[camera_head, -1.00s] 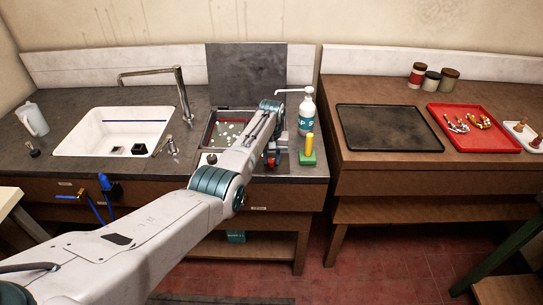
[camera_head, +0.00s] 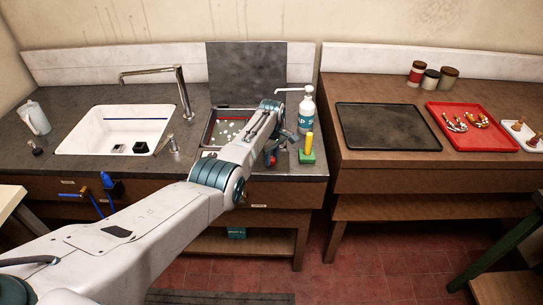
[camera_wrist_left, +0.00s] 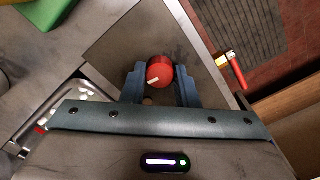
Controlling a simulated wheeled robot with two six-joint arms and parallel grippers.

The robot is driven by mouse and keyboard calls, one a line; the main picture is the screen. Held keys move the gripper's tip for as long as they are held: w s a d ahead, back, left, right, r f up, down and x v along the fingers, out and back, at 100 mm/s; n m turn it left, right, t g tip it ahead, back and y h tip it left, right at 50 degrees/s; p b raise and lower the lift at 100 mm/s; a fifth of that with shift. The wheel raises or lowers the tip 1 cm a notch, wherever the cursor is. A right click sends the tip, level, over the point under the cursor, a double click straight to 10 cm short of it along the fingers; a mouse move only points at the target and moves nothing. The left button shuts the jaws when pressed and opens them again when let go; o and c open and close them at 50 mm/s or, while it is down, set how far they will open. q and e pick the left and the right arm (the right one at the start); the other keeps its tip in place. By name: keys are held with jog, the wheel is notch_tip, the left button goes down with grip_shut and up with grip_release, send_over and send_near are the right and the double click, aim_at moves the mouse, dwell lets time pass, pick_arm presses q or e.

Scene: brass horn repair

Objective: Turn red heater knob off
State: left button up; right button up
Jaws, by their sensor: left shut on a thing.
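The red heater knob (camera_wrist_left: 159,72) is round with a white pointer mark, on a grey panel in the left wrist view. My left gripper's two blue fingers (camera_wrist_left: 160,84) are on either side of it, shut on it. In the head view, my left gripper (camera_head: 273,150) is at the front right of the heated basin (camera_head: 227,131). A small part of the red knob (camera_head: 272,160) shows there, mostly hidden by the fingers. My right gripper is in neither current view.
A green block with a yellow handle (camera_head: 308,150) and a white pump bottle (camera_head: 306,112) stand just right of my gripper. A white sink (camera_head: 85,128) is to the left. A black tray (camera_head: 388,127) and a red tray (camera_head: 490,139) lie on the right bench.

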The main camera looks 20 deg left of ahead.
aim_at(272, 158)
pick_arm(q)
jog(key=shift+w+r+n, duration=0.1)
jog(key=shift+n, duration=0.6)
jog(key=o, duration=1)
notch_tip(272, 158, up, 11)
jog(key=b, duration=0.2)
